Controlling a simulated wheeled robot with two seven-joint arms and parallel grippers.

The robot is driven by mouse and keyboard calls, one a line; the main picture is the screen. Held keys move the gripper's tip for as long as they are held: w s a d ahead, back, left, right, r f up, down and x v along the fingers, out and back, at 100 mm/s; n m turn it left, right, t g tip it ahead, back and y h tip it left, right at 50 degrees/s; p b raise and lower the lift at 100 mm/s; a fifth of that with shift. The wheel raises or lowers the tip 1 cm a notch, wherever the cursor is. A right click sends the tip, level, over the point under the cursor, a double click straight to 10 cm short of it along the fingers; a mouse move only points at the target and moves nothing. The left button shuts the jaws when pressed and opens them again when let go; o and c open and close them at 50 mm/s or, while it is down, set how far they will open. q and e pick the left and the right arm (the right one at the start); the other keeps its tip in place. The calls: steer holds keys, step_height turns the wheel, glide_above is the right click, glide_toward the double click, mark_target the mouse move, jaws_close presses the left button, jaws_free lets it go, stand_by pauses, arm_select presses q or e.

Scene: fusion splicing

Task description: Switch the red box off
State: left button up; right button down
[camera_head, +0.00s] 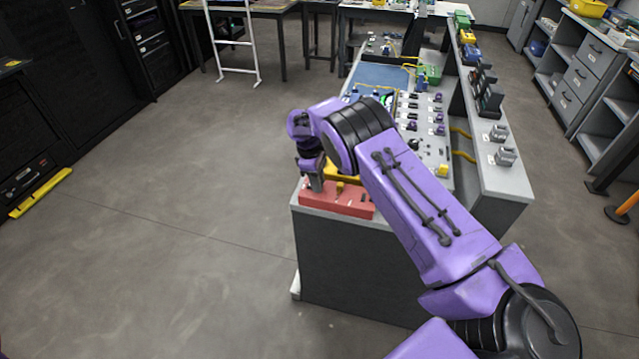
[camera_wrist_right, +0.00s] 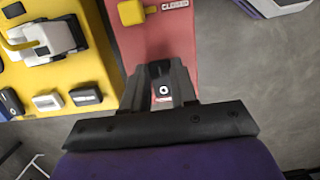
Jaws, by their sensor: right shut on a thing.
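The red box (camera_head: 345,200) sits on the near left corner of the grey workbench. My right gripper (camera_head: 317,182) points down onto its left part. In the right wrist view the red box (camera_wrist_right: 150,45) runs from the top edge down under my right gripper (camera_wrist_right: 162,88). The fingers are shut on a small dark switch (camera_wrist_right: 161,70) on the box's top, mostly hidden between them. A yellow knob (camera_wrist_right: 132,12) stands on the box near a label that seems to read "CLOSED". My left gripper is not in view.
A yellow panel (camera_wrist_right: 60,70) with a white and grey device and small switches lies beside the red box. Behind it on the bench are a white panel (camera_head: 430,150) with several dark knobs and a blue mat (camera_head: 380,76). Open floor (camera_head: 170,200) lies to the left.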

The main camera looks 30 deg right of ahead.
steer(key=shift+w+a+f+g+h+b, duration=0.1)
steer(key=shift+a+f+g+h+b, duration=0.1)
steer(key=shift+f+g+h+b, duration=0.15)
steer(key=shift+r, duration=0.25)
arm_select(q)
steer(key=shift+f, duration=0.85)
arm_select(e)
steer(key=c, duration=0.9)
jaws_free()
steer(key=shift+c, duration=0.2)
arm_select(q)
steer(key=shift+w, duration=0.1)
arm_select(e)
steer(key=shift+o, duration=0.3)
steer(key=shift+w, duration=0.15)
